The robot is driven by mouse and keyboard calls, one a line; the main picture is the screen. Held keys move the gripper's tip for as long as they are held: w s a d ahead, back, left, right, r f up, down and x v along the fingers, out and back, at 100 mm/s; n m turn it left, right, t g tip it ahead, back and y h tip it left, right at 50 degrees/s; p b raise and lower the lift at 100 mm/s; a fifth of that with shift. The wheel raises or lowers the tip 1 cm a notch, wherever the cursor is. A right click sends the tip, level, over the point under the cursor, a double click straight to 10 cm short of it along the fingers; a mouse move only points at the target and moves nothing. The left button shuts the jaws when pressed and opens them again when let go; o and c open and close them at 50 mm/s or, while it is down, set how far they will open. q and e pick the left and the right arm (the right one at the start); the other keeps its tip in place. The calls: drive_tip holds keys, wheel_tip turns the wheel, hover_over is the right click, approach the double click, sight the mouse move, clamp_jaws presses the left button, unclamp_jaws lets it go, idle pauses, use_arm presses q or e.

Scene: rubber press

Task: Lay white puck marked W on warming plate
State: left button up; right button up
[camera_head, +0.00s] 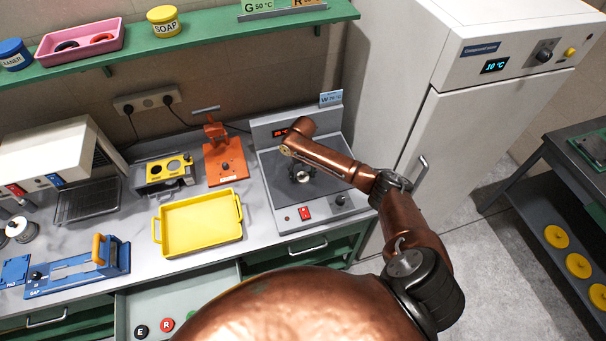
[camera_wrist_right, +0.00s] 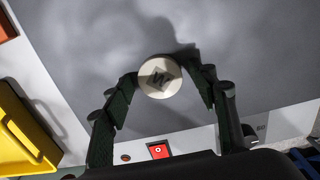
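The white puck marked W (camera_wrist_right: 160,77) shows between the fingertips of my right gripper (camera_wrist_right: 162,68) in the right wrist view, its marked face toward the camera. The right gripper appears shut on its sides, over the grey warming plate (camera_wrist_right: 90,45). A dark shadow lies on the plate beside the puck. In the head view my right arm reaches over the warming plate (camera_head: 270,160), with its gripper (camera_head: 302,176) low above the middle of the plate. Whether the puck touches the plate cannot be told. My left gripper is out of view.
The plate unit has a red switch (camera_head: 305,213) at its front and a W sign (camera_head: 330,98) behind. Left of it stand an orange press-like stand (camera_head: 225,165) and a yellow tray (camera_head: 200,225). A white cabinet (camera_head: 450,130) stands right. Below, an open drawer holds pucks, including a red one (camera_head: 167,325).

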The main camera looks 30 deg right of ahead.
sight(303, 176)
drive_tip(key=shift+r, duration=0.25)
drive_tip(key=shift+w+r, duration=0.1)
drive_tip(key=shift+r, duration=0.3)
wheel_tip(303, 176, up, 11)
drive_tip(key=b, duration=0.1)
drive_tip(key=shift+b, duration=0.35)
